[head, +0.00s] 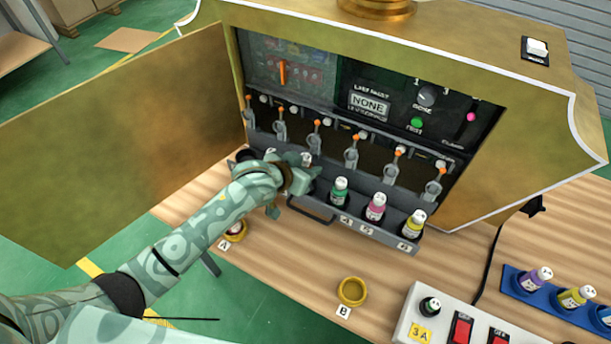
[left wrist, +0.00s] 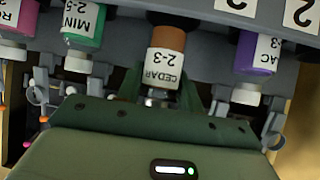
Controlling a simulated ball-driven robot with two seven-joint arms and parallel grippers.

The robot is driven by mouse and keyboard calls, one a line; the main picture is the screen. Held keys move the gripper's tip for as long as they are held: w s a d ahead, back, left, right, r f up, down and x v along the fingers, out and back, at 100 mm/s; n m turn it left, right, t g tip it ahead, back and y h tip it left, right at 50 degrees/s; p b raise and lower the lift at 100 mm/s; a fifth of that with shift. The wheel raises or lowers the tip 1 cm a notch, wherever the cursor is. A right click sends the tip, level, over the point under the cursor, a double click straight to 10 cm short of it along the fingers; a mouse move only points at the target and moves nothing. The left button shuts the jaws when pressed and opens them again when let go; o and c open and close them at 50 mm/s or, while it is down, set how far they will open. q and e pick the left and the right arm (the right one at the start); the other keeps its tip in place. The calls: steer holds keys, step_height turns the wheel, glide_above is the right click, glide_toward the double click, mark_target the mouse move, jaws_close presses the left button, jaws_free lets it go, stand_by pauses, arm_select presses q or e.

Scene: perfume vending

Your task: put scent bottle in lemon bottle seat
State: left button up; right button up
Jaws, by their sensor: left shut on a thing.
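My left gripper (head: 300,172) is at the left part of the pull-out bottle tray (head: 384,235) of the gold machine. In the left wrist view it is shut on a brown bottle (left wrist: 166,62) labelled CEDAR 2-3, which is in line with the row. Whether the bottle is still seated, I cannot tell. To the right in the head view, green (head: 340,191), pink (head: 376,206) and yellow (head: 413,223) bottles stand in the tray. The green one is labelled MINT 2-5 in the left wrist view (left wrist: 84,22). No lemon label is readable. My right gripper is out of view.
A row of levers (head: 352,150) with orange tips hangs close above the tray. The gold door (head: 120,140) stands open at left. A switch box (head: 470,325) and blue bottle rack (head: 540,300) stand at right.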

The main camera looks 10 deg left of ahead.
arm_select(q)
step_height(320, 180, down, 4)
steer(key=shift+r+b, duration=0.2)
steer(key=shift+b, duration=0.6)
steer(key=shift+r, duration=0.1)
steer(key=o, duration=1)
steer(key=shift+o, duration=0.2)
